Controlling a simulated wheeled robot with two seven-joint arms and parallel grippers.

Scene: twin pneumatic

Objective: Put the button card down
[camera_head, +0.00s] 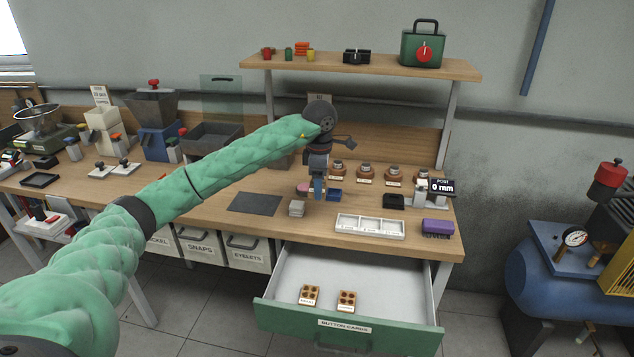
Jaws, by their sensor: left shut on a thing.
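My left gripper (318,190) points down over the middle of the workbench, between a small pink item and a blue tray. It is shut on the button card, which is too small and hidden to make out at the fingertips. I cannot tell whether the card touches the bench. Two other brown button cards, a left one (310,295) and a right one (347,301), lie in the open drawer (290,325) labelled BUTTON CARDS. My right gripper is not in view.
A dark mat (255,204) lies left of the gripper, with a small pale stack (297,208) near it. A white sectioned tray (370,227) and a purple box (437,227) are at the front right. Several brown round holders stand behind. A shelf (360,65) is above.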

